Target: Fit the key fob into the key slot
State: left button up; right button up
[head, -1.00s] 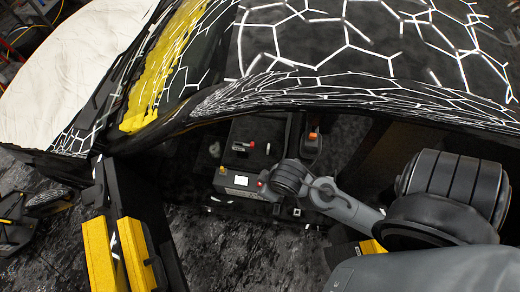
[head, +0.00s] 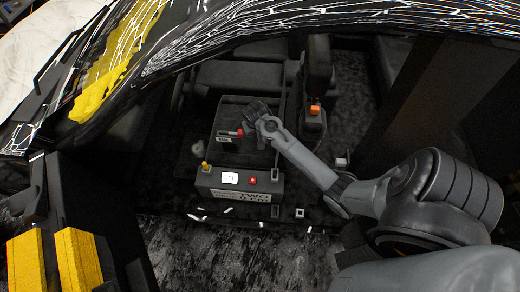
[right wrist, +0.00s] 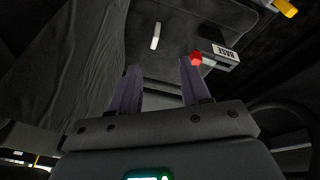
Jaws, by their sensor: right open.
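My right gripper (head: 260,112) is inside the car, over a dark box-like console. In the right wrist view its two fingers (right wrist: 160,68) are apart with nothing between them. A small white bar (right wrist: 155,36) lies beyond the fingertips there. I cannot tell surely which piece is the key fob or where the key slot is. My left gripper is not in view.
The car roof edge (head: 300,28) hangs above. Yellow blocks (head: 78,258) stand at lower left.

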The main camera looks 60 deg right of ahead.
jog(key=w+d+f+m+b, duration=0.1)
jog(key=d+f+b, duration=0.2)
jog(key=f+b, duration=0.1)
jog(key=w+d+f+m+y+b, duration=0.1)
jog(key=w+d+f+m+b, duration=0.1)
jog(key=f, duration=0.4)
jog(key=w+d+f+m+b, duration=0.2)
jog(key=d+f+b, duration=0.2)
jog(key=f+b, duration=0.1)
jog(key=shift+d+f+g+b, duration=0.1)
jog(key=shift+d+g+b, duration=0.1)
jog(key=shift+g+b, duration=0.35)
jog(key=shift+m, duration=0.3)
jog(key=f+b, duration=0.1)
jog(key=f, duration=0.1)
jog(key=f+b, duration=0.1)
jog(key=d+f+b, duration=0.1)
jog(key=f, duration=0.1)
jog(key=shift+w+f, duration=0.15)
jog(key=shift+f, duration=0.2)
jog(key=shift+w+d+f+b, duration=0.1)
jog(key=shift+d+f+b, duration=0.15)
jog(key=shift+f+b, duration=0.8)
jog(key=shift+w+d+f+b, duration=0.15)
jog(key=shift+f+b, duration=0.45)
jog(key=shift+f, duration=0.85)
jog(key=shift+s, duration=0.1)
grip_shut()
